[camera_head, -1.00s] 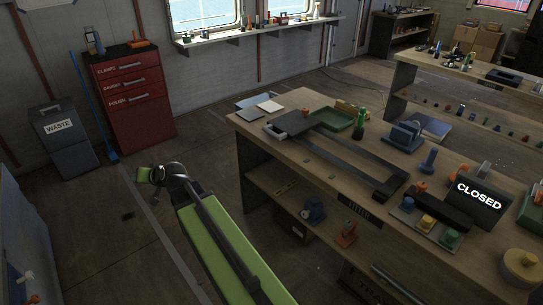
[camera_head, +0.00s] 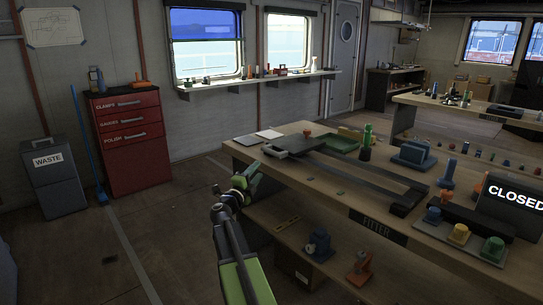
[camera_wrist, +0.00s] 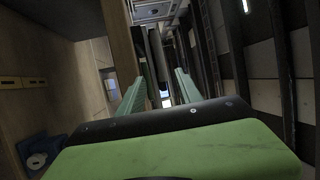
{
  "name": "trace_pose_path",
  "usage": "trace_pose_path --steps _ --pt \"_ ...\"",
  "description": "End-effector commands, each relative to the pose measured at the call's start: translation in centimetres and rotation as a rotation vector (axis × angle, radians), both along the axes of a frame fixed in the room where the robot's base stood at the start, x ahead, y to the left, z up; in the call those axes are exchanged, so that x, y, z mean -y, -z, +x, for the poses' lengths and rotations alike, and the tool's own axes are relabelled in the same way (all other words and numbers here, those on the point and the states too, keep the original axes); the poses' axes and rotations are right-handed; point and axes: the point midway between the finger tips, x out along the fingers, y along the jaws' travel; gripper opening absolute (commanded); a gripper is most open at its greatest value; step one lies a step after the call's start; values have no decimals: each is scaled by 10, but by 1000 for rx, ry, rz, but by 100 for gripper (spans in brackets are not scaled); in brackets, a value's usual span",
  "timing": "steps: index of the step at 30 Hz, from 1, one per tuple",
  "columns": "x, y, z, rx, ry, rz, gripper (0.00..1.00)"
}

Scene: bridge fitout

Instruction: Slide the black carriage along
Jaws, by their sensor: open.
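The rails run right to a dark end block (camera_head: 405,202). My gripper (camera_head: 256,175) is off the bench's left front corner, apart from the carriage. In the wrist view my gripper (camera_wrist: 159,84) has its two pale green fingers spread with nothing held between them. A bench panel stands close to the left of the fingers. I cannot make out the carriage clearly in the wrist view.
A green tray (camera_head: 340,141) and a green bottle (camera_head: 366,142) stand behind the rails. A blue block (camera_head: 414,154) and a CLOSED sign (camera_head: 510,195) stand at right. The bench's lower shelf (camera_head: 290,225) holds parts. Floor is clear left, before the red drawer cabinet (camera_head: 130,145).

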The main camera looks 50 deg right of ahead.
Motion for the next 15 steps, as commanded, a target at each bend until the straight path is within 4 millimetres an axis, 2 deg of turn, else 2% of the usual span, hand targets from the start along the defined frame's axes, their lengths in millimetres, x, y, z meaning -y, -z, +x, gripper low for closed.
trace_pose_path --steps 1,6,15 --pt "14 -5 7 0 3 0 41" --pt "55 -13 21 -1 1 0 41" --pt "118 -24 42 -2 -1 -2 41"
